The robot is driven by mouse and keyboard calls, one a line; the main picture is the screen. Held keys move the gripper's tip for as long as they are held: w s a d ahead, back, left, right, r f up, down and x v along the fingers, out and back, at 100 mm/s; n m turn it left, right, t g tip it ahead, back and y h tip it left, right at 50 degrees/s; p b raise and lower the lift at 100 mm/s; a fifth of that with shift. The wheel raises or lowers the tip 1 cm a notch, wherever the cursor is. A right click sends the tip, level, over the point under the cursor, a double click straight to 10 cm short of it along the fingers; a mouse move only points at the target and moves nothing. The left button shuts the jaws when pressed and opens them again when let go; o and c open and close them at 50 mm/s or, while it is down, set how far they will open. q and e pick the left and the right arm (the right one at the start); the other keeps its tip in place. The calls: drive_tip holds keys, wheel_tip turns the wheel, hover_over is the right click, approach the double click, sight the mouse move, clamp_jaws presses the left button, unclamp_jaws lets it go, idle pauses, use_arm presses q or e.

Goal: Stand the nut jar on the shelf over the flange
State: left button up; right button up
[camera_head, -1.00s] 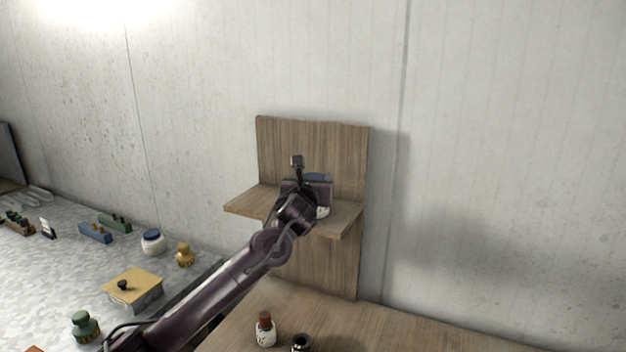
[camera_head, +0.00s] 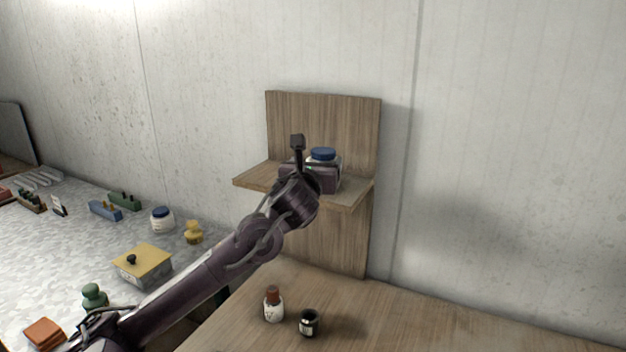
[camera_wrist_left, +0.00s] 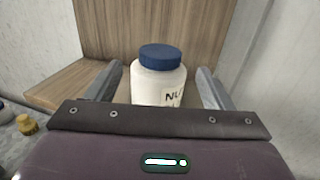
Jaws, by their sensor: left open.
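The nut jar (camera_head: 323,155), white with a blue lid, stands upright on the wooden shelf (camera_head: 253,178). In the left wrist view the nut jar (camera_wrist_left: 160,78) shows part of a label reading "NU". My left gripper (camera_head: 316,172) is at the shelf, in front of the jar. In the left wrist view its two fingers (camera_wrist_left: 158,72) are spread on either side of the jar, with a gap visible on each side. My wrist hides the jar's lower part in the head view. I cannot make out a flange. My right gripper is not in view.
Below the shelf, a brown-capped bottle (camera_head: 273,304) and a small dark jar (camera_head: 309,323) stand on the wooden table (camera_head: 420,320). The left grey table holds a second blue-lidded jar (camera_head: 162,219), a yellow-topped box (camera_head: 142,262) and a green bottle (camera_head: 94,297). The shelf's back panel (camera_head: 325,120) rises behind.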

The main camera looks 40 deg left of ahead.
use_arm(q)
drive_tip(key=shift+b+v, duration=0.45)
drive_tip(key=shift+v, duration=1.65)
